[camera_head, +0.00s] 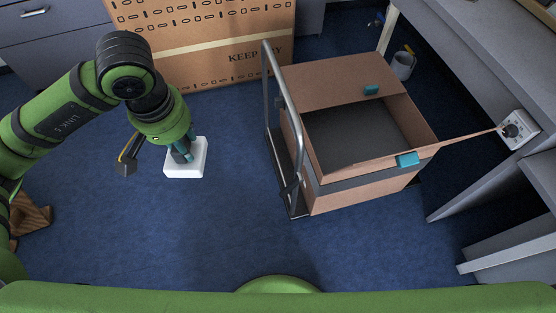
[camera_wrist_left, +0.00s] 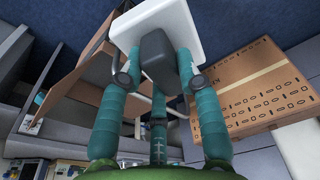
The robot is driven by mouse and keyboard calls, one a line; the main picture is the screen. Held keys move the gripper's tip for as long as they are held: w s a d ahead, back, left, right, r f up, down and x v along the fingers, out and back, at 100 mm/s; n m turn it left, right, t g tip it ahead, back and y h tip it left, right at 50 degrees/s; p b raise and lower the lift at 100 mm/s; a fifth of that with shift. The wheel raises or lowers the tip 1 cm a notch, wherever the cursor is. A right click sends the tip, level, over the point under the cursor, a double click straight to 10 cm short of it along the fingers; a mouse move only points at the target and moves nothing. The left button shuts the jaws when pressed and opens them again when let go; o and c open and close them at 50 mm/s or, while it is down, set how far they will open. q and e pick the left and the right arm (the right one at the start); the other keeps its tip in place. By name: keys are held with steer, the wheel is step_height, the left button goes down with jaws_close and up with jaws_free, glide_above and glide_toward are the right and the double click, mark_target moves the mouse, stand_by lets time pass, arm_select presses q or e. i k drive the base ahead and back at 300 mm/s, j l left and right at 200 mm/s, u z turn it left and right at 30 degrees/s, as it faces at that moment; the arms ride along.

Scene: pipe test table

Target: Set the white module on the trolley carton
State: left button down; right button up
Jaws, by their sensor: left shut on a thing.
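The white module (camera_head: 187,160) is a small white block with rounded corners, held above the blue floor left of the trolley. My left gripper (camera_head: 183,150) reaches down onto it and is shut on it. In the left wrist view the white module (camera_wrist_left: 158,30) shows a dark grey block (camera_wrist_left: 158,60) between the teal fingers (camera_wrist_left: 150,85). The trolley carton (camera_head: 365,178) is an open brown box with a dark grey inside, right of the module and apart from it. The trolley (camera_head: 292,190) has a grey metal handle on the carton's left side. My right gripper is out of view.
A large carton marked KEEP DRY (camera_head: 205,50) stands at the back. A carton flap (camera_head: 465,142) sticks out to the right. A grey bench (camera_head: 490,60) lines the right side, with a white wall socket (camera_head: 518,130). Blue floor is free in front of the trolley.

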mark_target(360, 152)
steer(key=i+l+z, duration=0.4)
steer(key=i+l, duration=0.25)
steer(key=l, duration=0.4)
steer(key=i+l+z, duration=0.45)
steer(key=i+l, duration=0.3)
steer(key=l, duration=0.1)
